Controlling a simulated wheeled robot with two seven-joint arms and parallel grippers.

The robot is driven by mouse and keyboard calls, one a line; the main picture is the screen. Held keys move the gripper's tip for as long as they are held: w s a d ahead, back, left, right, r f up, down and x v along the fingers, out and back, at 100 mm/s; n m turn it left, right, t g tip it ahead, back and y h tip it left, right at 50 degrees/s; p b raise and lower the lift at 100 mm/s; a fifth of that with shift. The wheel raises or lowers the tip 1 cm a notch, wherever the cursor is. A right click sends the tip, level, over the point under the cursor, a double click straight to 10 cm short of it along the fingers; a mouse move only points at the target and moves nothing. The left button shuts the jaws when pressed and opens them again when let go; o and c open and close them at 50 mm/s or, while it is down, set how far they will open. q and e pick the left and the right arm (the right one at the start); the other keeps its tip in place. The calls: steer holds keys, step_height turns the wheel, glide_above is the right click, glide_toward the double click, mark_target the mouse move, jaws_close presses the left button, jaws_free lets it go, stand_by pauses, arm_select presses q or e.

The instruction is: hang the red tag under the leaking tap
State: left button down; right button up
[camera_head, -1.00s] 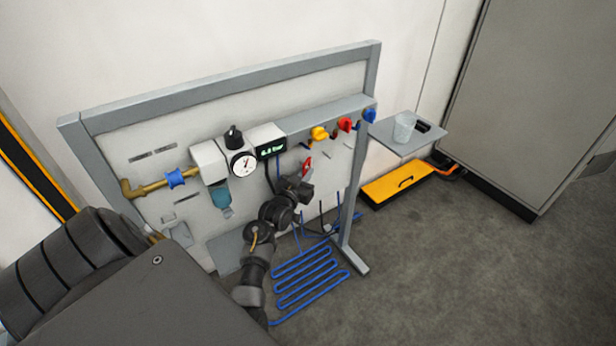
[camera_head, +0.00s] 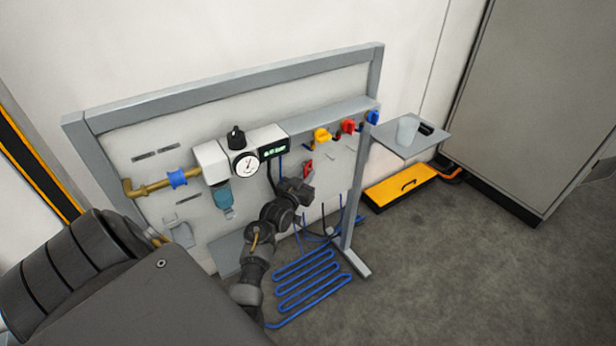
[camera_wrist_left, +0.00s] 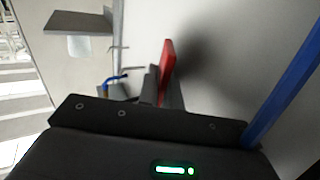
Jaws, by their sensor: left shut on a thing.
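The red tag (camera_head: 307,167) is held by my left gripper (camera_head: 307,178), in front of the panel and below the taps. In the left wrist view the tag (camera_wrist_left: 168,62) shows nearly edge-on, standing up from the shut fingers (camera_wrist_left: 160,92). Three taps sit in a row on the panel's grey rail: yellow (camera_head: 321,135), red (camera_head: 348,126) and blue (camera_head: 373,117). The tag is apart from them, lower and left of the yellow one. I cannot tell from these frames which tap leaks. My right gripper is not in view.
A pressure gauge (camera_head: 246,166) and green display (camera_head: 275,149) sit left of the taps. A grey shelf (camera_head: 432,138) with a cup (camera_head: 407,130) is at right, above an orange case (camera_head: 400,187). Coiled blue hose (camera_head: 308,280) is low down. The right floor is clear.

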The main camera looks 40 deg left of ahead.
arm_select(q)
steer(key=shift+s+a+f, duration=0.1)
steer(key=shift+a+f, duration=0.1)
steer(key=c, duration=1.5)
jaws_free()
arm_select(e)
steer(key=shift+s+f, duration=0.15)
arm_select(q)
steer(key=shift+a, duration=0.1)
steer(key=d+v, duration=0.1)
steer(key=v, duration=0.9)
steer(key=shift+s+r, duration=0.2)
steer(key=shift+s, duration=0.05)
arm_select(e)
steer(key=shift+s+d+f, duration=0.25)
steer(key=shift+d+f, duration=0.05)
arm_select(q)
steer(key=shift+d, duration=0.15)
